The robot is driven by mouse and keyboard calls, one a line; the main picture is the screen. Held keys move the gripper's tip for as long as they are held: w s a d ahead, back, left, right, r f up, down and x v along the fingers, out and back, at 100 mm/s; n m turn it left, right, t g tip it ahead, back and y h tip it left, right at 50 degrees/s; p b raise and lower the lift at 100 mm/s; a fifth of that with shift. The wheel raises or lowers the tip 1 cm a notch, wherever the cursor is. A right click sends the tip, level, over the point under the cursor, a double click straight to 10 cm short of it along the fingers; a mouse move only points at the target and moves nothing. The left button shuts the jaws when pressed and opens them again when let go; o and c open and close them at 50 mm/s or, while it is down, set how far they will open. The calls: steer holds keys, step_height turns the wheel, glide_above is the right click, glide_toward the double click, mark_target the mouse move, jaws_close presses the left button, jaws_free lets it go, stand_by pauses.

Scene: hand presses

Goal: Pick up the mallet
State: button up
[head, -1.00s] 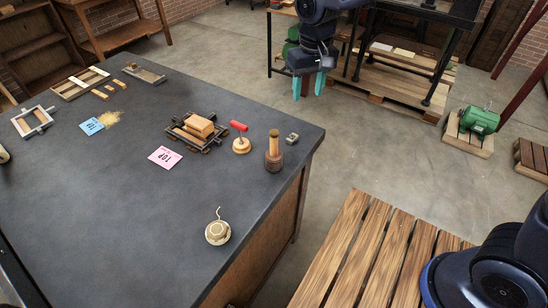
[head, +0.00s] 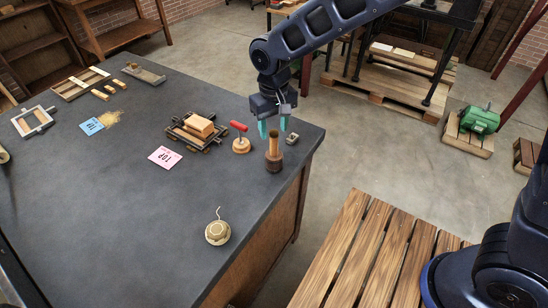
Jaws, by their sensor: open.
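The mallet (head: 273,160) stands upright near the right edge of the dark table, its dark wooden head down and its lighter handle up. My gripper (head: 273,130) is open, with teal fingertips pointing down. The fingers appear at the top of the mallet's handle, one on each side in the picture. I cannot tell whether they touch it or are level with it.
A red-handled round tool (head: 241,143) stands just left of the mallet, and a small metal piece (head: 292,138) lies to its right. A wooden frame with a block (head: 198,128) is farther left. A round corded object (head: 218,232) sits in front. The table (head: 110,210) is clear at front left.

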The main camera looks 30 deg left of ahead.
mark_target(274, 151)
steer(key=shift+s+d+f, duration=0.1)
steer(key=shift+s+f, duration=0.05)
steer(key=shift+f, duration=2.2)
steer(key=shift+c, duration=0.5)
jaws_close()
